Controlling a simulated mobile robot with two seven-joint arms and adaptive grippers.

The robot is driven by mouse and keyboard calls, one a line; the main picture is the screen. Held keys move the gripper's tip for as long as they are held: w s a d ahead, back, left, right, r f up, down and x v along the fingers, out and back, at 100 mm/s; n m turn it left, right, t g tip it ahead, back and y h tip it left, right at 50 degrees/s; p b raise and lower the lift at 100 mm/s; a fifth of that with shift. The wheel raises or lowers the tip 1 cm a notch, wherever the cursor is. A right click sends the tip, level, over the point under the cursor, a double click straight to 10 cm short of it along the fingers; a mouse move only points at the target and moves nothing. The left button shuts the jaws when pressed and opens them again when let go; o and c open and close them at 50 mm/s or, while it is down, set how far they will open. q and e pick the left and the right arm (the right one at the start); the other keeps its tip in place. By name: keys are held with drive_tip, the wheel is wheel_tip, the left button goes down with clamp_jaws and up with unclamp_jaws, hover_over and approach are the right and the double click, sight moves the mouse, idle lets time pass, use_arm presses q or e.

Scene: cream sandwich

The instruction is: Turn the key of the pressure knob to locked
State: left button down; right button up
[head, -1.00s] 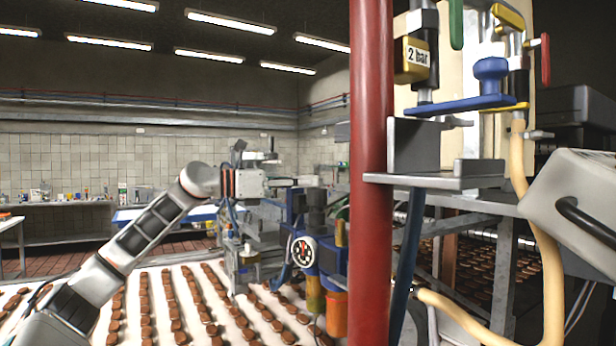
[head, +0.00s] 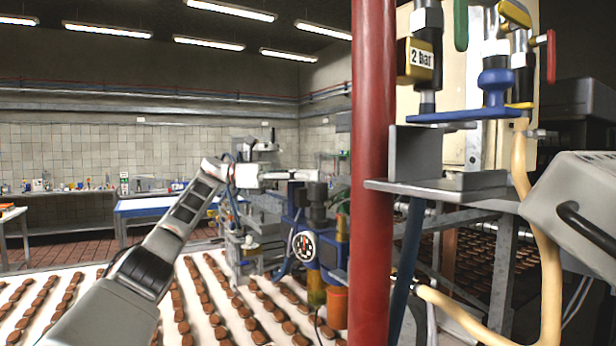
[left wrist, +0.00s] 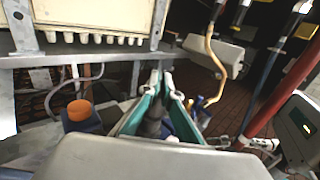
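The blue unit (head: 327,249) with a round black-and-white dial (head: 304,247) stands left of the red post. Dark knob-like parts (head: 317,212) rise from its top. I cannot make out a key or which way it points. My left gripper (head: 312,176) is level above and close to these dark parts. In the left wrist view its two teal-sided fingers (left wrist: 162,78) slant toward each other with a narrow gap at the tips. A dark part (left wrist: 154,122) shows between them; I cannot tell whether they touch it. My right gripper is not in view.
A red post (head: 372,160) stands right beside the unit. A metal shelf (head: 440,188), hoses and valves are to its right. A conveyor (head: 105,318) with rows of brown biscuits runs below my left arm. An orange cap (left wrist: 79,110) is left of the fingers.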

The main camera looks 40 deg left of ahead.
use_arm(q)
drive_tip(key=shift+w+f+g+h, duration=0.1)
drive_tip(key=shift+f+g+h, duration=0.05)
drive_tip(key=shift+g+h, duration=0.2)
drive_tip(key=shift+f, duration=0.15)
drive_tip(key=c, duration=2.3)
unclamp_jaws()
drive_tip(key=shift+d, duration=0.1)
drive_tip(key=shift+r, duration=0.2)
drive_tip(key=shift+s+f+n+t+y, duration=0.1)
drive_tip(key=shift+s+n+t+y, duration=0.15)
drive_tip(key=shift+t+y, duration=0.25)
